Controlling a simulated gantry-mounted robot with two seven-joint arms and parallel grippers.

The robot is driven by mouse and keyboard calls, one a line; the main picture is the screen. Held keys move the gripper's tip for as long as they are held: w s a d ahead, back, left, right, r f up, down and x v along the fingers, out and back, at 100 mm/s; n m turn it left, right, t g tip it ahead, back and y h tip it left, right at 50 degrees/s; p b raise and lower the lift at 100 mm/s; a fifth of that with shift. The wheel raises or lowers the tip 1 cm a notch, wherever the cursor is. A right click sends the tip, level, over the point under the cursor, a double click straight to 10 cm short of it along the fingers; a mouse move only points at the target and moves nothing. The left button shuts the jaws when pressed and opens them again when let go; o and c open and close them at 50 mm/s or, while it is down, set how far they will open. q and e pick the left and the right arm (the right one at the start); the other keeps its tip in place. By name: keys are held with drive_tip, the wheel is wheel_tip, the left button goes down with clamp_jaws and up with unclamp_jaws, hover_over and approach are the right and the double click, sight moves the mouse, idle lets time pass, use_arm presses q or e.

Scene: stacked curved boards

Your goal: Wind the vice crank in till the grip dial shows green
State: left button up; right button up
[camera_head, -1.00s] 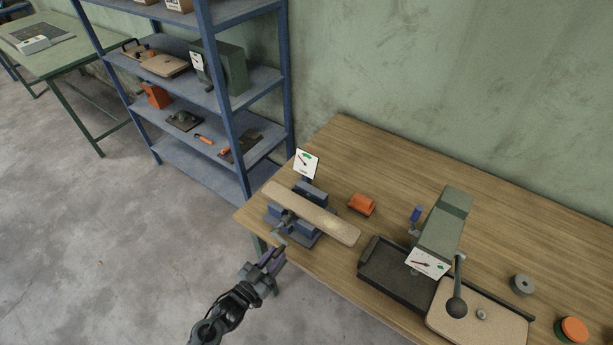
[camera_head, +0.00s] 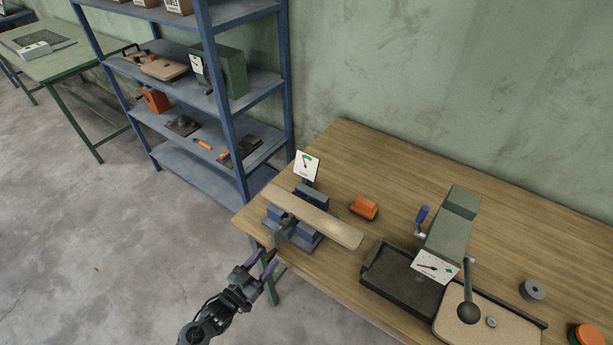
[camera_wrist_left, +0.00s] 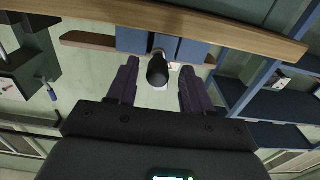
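The vice (camera_head: 294,233) is blue and stands at the near left corner of the wooden table, with a long curved board (camera_head: 318,217) across its jaws. Its grip dial (camera_head: 307,166) is a white card with a red needle and a green patch; the needle appears to lie off the green. The crank (camera_head: 281,238) faces the table's near edge. My left gripper (camera_head: 265,263) is open just in front of the crank. In the left wrist view the dark crank knob (camera_wrist_left: 157,71) shows between the spread fingers; I cannot tell whether they touch it. My right gripper is out of view.
An orange block (camera_head: 364,208) lies right of the vice. A green press (camera_head: 449,228) with its own dial (camera_head: 435,267), a black tray (camera_head: 403,277) and a ball-ended lever (camera_head: 468,311) stand farther right. A blue shelf (camera_head: 236,137) is behind on the left.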

use_arm(q)
drive_tip(key=shift+d, duration=0.1)
drive_tip(key=shift+s+a+r+p, duration=0.1)
drive_tip(key=shift+s+a+p, duration=0.35)
drive_tip(key=shift+s+p, duration=0.15)
drive_tip(key=p+v, duration=0.1)
drive_tip(key=v, duration=0.2)
drive_tip(key=shift+s+a+p, duration=0.1)
drive_tip(key=shift+s+p, duration=0.05)
drive_tip(key=shift+p, duration=0.2)
drive_tip(key=shift+p+v, duration=0.35)
drive_tip(key=shift+v, duration=0.65)
